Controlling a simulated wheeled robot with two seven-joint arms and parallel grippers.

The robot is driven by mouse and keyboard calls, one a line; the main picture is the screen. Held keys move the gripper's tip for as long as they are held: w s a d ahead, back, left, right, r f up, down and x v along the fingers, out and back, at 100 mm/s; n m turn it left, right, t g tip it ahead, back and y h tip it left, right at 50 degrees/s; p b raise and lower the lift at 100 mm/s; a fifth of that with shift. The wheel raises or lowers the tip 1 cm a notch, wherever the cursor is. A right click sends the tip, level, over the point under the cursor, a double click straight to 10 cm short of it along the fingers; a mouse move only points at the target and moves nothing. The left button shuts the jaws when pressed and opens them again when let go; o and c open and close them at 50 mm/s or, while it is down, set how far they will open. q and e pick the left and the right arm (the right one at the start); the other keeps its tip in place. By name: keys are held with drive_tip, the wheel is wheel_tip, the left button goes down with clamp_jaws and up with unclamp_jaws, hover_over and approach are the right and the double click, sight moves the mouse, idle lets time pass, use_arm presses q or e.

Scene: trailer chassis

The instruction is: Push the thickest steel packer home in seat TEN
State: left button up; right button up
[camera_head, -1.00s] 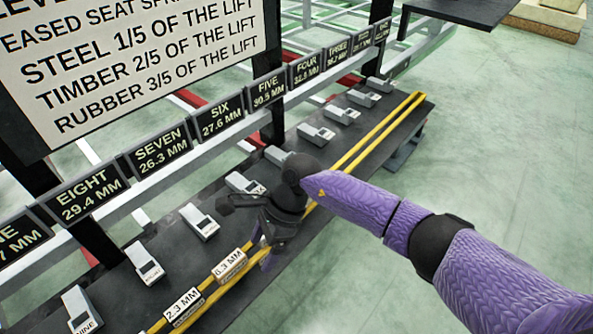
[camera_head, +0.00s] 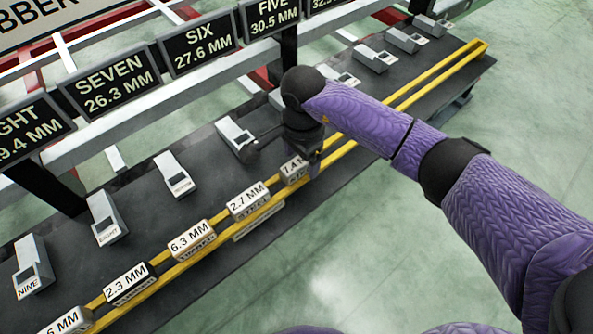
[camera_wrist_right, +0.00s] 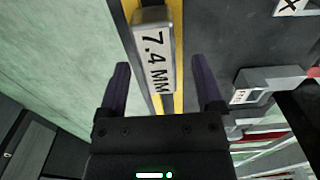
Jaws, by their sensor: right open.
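My right gripper (camera_head: 303,158) is open over the yellow-edged rack, beside the seat in front of the SIX sign. In the right wrist view its fingers (camera_wrist_right: 163,78) stand on either side of the near end of a pale block marked 7.4 MM (camera_wrist_right: 155,60). That block also shows in the head view (camera_head: 293,169), partly covered by the gripper. Blocks marked 2.7 MM (camera_head: 249,201), 6.3 MM (camera_head: 191,240) and 2.3 MM (camera_head: 127,284) lie along the rack. Their material words are too small to read surely. Seat TEN is out of view. My left gripper is not in view.
Grey seats marked NINE (camera_head: 33,267) and EIGHT (camera_head: 107,217) stand on the dark bench (camera_head: 70,250), with more seats toward the far right. Signs, such as SEVEN (camera_head: 111,80), hang on the frame behind. Green floor lies open in front.

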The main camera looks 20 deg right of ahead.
wheel_tip(320, 180, down, 2)
drive_tip(key=shift+r, duration=0.3)
clamp_jaws()
